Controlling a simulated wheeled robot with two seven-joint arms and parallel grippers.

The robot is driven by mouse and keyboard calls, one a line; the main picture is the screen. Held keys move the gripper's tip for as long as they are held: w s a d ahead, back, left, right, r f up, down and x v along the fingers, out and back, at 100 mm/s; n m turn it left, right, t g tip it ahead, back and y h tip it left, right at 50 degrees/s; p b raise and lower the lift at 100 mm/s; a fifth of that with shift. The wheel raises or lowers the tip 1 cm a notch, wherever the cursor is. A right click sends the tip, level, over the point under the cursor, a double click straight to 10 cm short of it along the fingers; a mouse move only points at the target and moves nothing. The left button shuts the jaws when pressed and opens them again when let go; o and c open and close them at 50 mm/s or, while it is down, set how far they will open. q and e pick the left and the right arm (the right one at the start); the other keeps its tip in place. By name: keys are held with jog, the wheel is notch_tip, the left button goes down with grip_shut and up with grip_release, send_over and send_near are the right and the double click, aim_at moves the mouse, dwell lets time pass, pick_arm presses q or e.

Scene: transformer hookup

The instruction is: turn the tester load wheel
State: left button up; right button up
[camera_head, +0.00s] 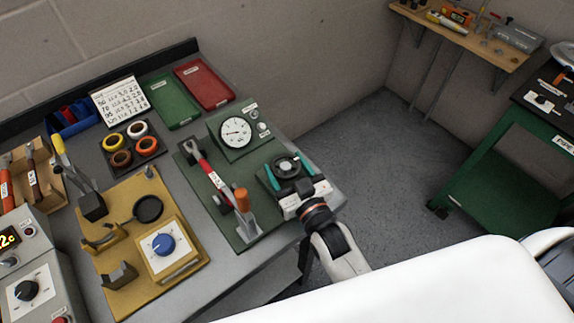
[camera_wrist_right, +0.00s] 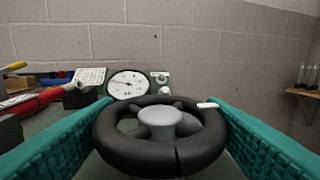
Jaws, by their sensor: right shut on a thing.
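The tester load wheel (camera_head: 286,166) is a black handwheel at the front right of the green tester board. In the right wrist view the wheel (camera_wrist_right: 160,135) fills the middle, with a grey hub and a white mark on the rim at the upper right. My right gripper (camera_head: 291,171) is shut on the wheel, its teal fingers on opposite sides of the rim. The tester's round dial gauge (camera_head: 236,131) stands behind the wheel; it also shows in the right wrist view (camera_wrist_right: 128,84). My left gripper is in neither view.
A red-handled lever (camera_head: 211,175) and an orange-topped clamp (camera_head: 242,200) stand left of the wheel. A yellow board (camera_head: 127,275) with a blue knob (camera_head: 163,244) lies further left. Green (camera_head: 173,101) and red (camera_head: 204,86) trays lie behind. Open floor lies to the right.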

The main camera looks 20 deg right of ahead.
jog(key=shift+w+r+h, duration=0.1)
jog(key=shift+r+h, duration=0.1)
jog(key=shift+h, duration=0.1)
dwell(0.4)
jog(key=o, duration=1)
jog(key=shift+f, duration=0.1)
jog(key=shift+s+f, duration=0.1)
jog(key=shift+s, duration=0.15)
jog(key=s, duration=0.3)
jog(key=s+b, duration=0.1)
jog(key=s, duration=0.2)
jog(key=s+d+b, duration=0.1)
jog(key=s, duration=0.3)
jog(key=shift+d, duration=0.1)
jog(key=shift+s+d, duration=0.1)
jog(key=shift+s, duration=0.6)
